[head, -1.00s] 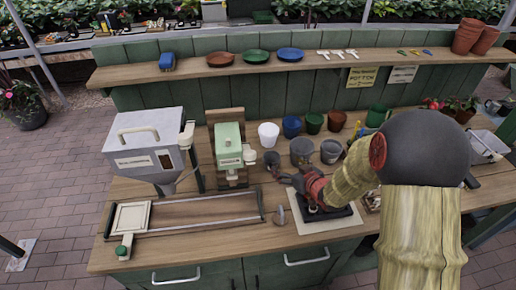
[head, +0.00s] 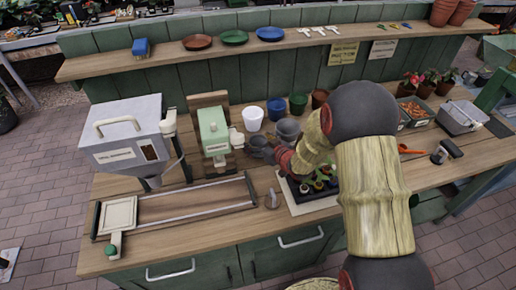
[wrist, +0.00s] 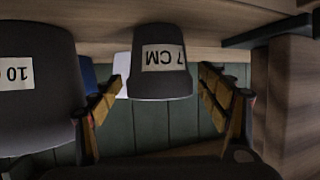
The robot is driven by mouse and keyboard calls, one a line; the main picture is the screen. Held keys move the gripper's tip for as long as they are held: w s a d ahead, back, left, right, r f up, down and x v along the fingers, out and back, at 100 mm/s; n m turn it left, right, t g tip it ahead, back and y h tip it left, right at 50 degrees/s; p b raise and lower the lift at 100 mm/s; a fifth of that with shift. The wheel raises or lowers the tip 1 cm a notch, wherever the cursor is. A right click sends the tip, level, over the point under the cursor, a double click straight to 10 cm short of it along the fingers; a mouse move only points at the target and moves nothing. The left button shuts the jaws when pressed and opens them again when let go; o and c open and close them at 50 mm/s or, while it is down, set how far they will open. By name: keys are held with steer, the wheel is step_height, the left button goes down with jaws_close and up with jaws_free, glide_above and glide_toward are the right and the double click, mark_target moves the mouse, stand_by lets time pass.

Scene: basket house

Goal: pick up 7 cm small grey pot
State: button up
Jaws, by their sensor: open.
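The small grey pot (wrist: 162,85), with a white "7 CM" label, shows upside down in the wrist view, standing between the fingers of my gripper (wrist: 160,97). The gripper is open, with one yellow-padded finger on each side of the pot; I cannot tell whether either finger touches it. In the head view the small pot (head: 259,144) stands on the wooden bench, and my gripper (head: 272,155) is right at it, partly hidden by its own dark parts.
A larger grey pot labelled "10" (wrist: 35,90) is close beside the left finger; it also shows in the head view (head: 289,129). White (head: 253,118), blue (head: 277,108) and green (head: 298,103) pots stand behind. A green dispenser (head: 214,132) stands to the left.

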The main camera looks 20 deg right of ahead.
steer(key=shift+r, duration=0.1)
steer(key=c, duration=0.9)
